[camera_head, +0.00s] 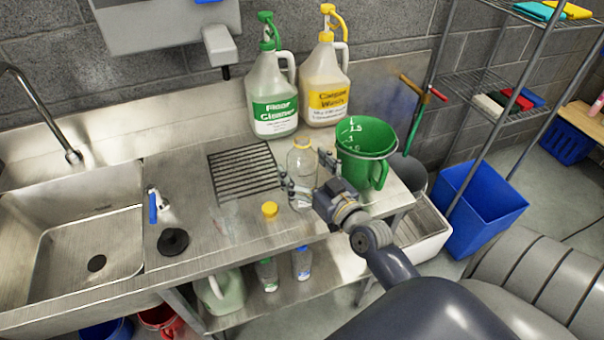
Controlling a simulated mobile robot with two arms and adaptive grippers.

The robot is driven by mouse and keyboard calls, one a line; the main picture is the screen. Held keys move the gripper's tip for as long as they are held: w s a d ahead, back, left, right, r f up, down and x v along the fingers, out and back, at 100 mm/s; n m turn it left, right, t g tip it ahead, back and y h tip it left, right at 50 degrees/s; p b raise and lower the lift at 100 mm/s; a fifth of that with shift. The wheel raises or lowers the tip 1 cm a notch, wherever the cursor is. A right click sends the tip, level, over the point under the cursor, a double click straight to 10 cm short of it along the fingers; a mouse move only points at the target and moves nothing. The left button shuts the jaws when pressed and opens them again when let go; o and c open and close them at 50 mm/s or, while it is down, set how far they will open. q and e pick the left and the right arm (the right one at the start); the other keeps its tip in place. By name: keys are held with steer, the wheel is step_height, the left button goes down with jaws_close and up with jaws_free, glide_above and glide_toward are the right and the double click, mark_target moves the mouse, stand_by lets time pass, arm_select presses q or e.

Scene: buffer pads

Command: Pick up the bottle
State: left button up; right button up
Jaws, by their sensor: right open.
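A clear bottle (301,160) with a yellowish neck stands upright on the steel counter, left of a green measuring jug. My right gripper (305,174) comes in from the lower right and is open. One finger shows at the bottle's left side and the other at its right side. I cannot tell whether either finger touches the bottle. The wrist covers part of the bottle's lower right side. My left gripper is not in view.
The green jug (366,140) stands close to the right of my gripper. Two large jugs with pumps, green-labelled (272,95) and yellow-labelled (325,85), stand behind. A yellow cap (270,210) and a faint clear vessel (226,217) are in front left. A sink (75,235) is at left.

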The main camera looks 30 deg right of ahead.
steer(key=shift+w, duration=0.45)
steer(key=c, duration=1.2)
steer(key=shift+o, duration=0.2)
